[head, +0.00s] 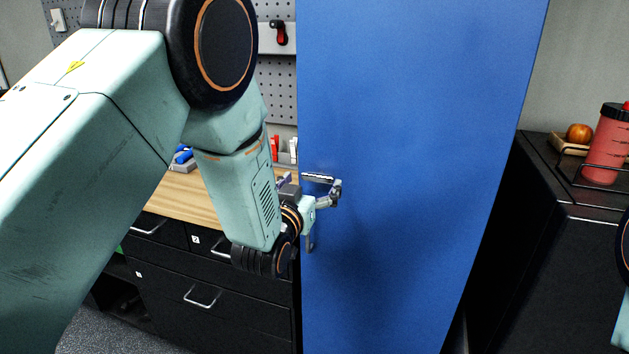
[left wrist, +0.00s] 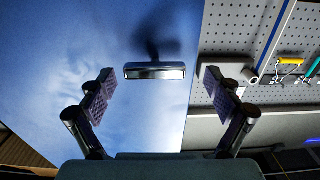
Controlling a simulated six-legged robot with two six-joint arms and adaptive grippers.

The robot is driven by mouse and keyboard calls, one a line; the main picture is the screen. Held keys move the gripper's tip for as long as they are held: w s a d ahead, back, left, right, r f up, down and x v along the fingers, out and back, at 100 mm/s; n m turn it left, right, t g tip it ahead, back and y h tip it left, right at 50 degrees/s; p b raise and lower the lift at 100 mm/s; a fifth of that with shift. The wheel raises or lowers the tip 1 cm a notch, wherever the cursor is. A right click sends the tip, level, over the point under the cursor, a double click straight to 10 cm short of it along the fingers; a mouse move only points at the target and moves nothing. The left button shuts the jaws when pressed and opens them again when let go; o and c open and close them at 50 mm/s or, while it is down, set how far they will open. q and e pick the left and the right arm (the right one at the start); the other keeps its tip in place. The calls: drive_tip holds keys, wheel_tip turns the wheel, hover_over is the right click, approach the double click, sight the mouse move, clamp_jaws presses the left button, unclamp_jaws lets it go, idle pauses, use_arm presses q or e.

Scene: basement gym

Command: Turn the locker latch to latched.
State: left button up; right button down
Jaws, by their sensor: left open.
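The blue locker (head: 420,130) stands upright in the middle of the head view. Its latch (head: 317,177) is a short shiny metal bar near the locker's left edge, partly behind my gripper. In the left wrist view the latch (left wrist: 155,71) lies level across the picture, on the blue face (left wrist: 60,50). My left gripper (head: 313,187) is at the latch. In the left wrist view its open fingers (left wrist: 158,82) stand on either side of the bar, with a gap at each end; no contact shows. My right gripper is out of view.
A wooden worktop (head: 186,195) over black drawers (head: 175,285) adjoins the locker's left side, below a pegboard (head: 276,92). At right a black cabinet (head: 545,195) carries a red bottle (head: 606,150) and an orange fruit (head: 579,133).

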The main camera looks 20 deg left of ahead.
use_arm(q)
drive_tip(key=shift+w+a, duration=0.2)
drive_tip(key=shift+w, duration=0.2)
drive_tip(key=shift+w+d, duration=0.15)
drive_tip(key=shift+d+r, duration=0.1)
drive_tip(key=shift+d, duration=0.6)
drive_tip(key=shift+a, duration=0.65)
drive_tip(key=c, duration=0.4)
drive_tip(key=shift+d, duration=0.5)
drive_tip(key=c, duration=0.4)
drive_tip(key=shift+a, duration=0.2)
drive_tip(key=c, duration=0.4)
